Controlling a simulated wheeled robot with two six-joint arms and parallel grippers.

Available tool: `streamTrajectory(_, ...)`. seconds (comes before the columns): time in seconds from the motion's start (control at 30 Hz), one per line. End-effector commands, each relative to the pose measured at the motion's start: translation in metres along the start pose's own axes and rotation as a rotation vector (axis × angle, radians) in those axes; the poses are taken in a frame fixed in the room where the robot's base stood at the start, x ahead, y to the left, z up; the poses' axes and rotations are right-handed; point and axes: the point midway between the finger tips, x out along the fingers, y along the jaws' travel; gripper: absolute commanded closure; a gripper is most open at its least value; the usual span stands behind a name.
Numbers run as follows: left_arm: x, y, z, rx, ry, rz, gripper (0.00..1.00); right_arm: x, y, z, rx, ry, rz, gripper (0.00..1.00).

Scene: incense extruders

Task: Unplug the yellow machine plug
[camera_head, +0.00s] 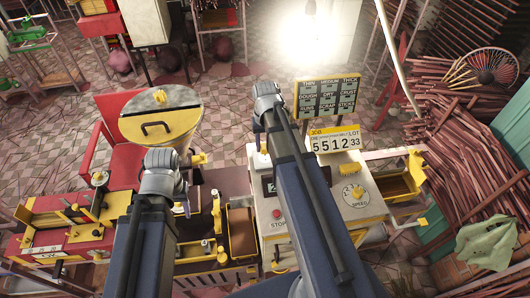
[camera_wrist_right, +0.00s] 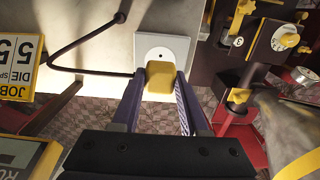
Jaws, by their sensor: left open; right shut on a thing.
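The yellow plug (camera_wrist_right: 160,82) is between the fingers of my right gripper (camera_wrist_right: 161,76), which is shut on it. A white socket plate (camera_wrist_right: 175,45) on a pale panel is just beyond the plug. The plate's round middle shows above the plug, which overlaps only its lower edge; any gap is hard to judge. A dark cord (camera_wrist_right: 92,71) runs from the left to the plug. In the head view my right gripper (camera_head: 268,95) is beyond the machine (camera_head: 300,215), its fingertips and the plug hidden. My left gripper (camera_head: 162,162) is open, near the yellow-rimmed hopper; its fingertips are not clear.
A number sign (camera_head: 335,142) and a dark chart board (camera_head: 328,97) stand behind the machine. The yellow-rimmed hopper (camera_head: 185,120) and a red chair (camera_head: 110,120) are at left. Stick bundles (camera_head: 465,150) crowd the right. Tiled floor (camera_head: 230,85) is open behind.

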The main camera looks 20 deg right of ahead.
Motion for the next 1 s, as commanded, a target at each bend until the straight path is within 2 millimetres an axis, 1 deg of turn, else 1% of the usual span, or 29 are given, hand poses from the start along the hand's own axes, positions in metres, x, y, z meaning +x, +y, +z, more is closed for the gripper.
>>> streamTrajectory(0.03, -0.004, 0.000, 0.000, 0.000, 0.000, 0.000, 0.50, -0.004, 0.000, 0.000, 0.000, 0.000, 0.000, 1.00)
streamTrajectory(0.5, -0.022, -0.002, 0.001, 0.000, 0.000, 0.000, 0.50, -0.022, 0.000, 0.000, 0.000, 0.000, 0.000, 1.00)
streamTrajectory(1.0, -0.024, -0.002, 0.001, 0.000, 0.000, 0.000, 0.50, -0.024, 0.000, 0.000, 0.000, 0.000, 0.000, 1.00)
